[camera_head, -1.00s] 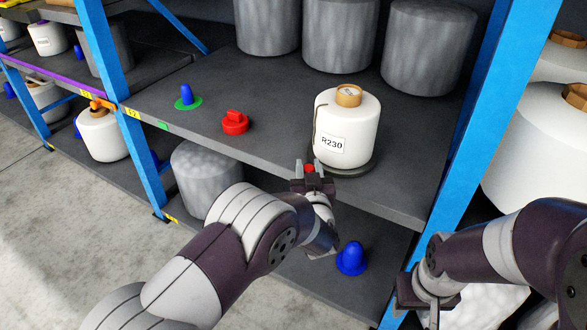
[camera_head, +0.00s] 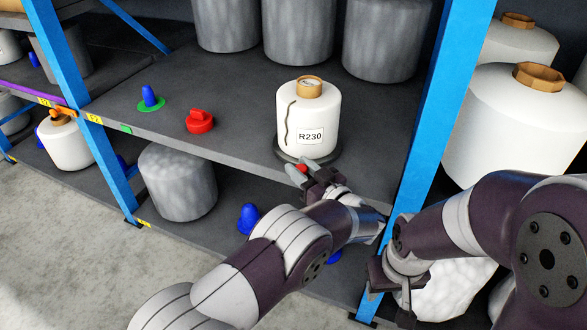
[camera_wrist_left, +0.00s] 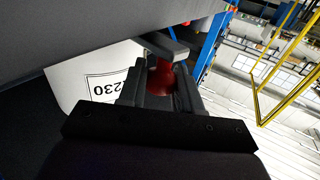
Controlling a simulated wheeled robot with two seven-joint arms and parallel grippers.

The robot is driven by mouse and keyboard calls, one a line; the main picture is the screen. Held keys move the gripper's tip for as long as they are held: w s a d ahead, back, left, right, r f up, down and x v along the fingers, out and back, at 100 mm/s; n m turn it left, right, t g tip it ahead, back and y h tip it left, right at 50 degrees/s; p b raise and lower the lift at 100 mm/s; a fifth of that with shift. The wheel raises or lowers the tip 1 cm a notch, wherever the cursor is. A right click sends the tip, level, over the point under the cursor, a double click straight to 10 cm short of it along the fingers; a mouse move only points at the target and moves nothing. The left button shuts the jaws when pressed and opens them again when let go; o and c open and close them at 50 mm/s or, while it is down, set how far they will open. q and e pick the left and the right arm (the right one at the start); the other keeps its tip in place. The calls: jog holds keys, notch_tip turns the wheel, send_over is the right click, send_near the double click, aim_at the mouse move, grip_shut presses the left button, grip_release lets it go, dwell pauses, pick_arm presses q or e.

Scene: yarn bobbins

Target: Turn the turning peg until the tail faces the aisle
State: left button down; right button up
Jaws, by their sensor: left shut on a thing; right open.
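The white bobbin (camera_head: 322,105) labelled R230 stands upright on a dark round turning peg (camera_head: 333,157) at the front of the shelf. Its dark tail (camera_head: 288,122) hangs down the left part of its front, left of the label. My left gripper (camera_head: 303,168) is shut on a small red knob (camera_wrist_left: 160,80) at the front of the turning peg, below the label. The left wrist view shows the knob between the fingers and the bobbin (camera_wrist_left: 70,75) beside them. My right gripper (camera_head: 395,300) is open and empty, low near the blue upright.
Blue uprights (camera_head: 425,120) flank the shelf (camera_head: 235,95). A red knobbed piece (camera_head: 200,122) and a blue cone (camera_head: 150,98) on a green base stand left of the bobbin. Grey bobbins (camera_head: 300,30) stand behind. The lower shelf holds blue cones (camera_head: 248,217) and a grey bobbin (camera_head: 175,180).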

pick_arm(q)
jog(key=shift+d+r+n+g+y, duration=0.4)
jog(key=shift+d+n+y, duration=0.1)
jog(key=shift+d+n, duration=0.15)
jog(key=shift+d, duration=0.1)
jog(key=shift+r, duration=0.1)
jog(key=c, duration=0.9)
grip_release()
jog(key=shift+o, duration=0.2)
jog(key=shift+f, duration=0.2)
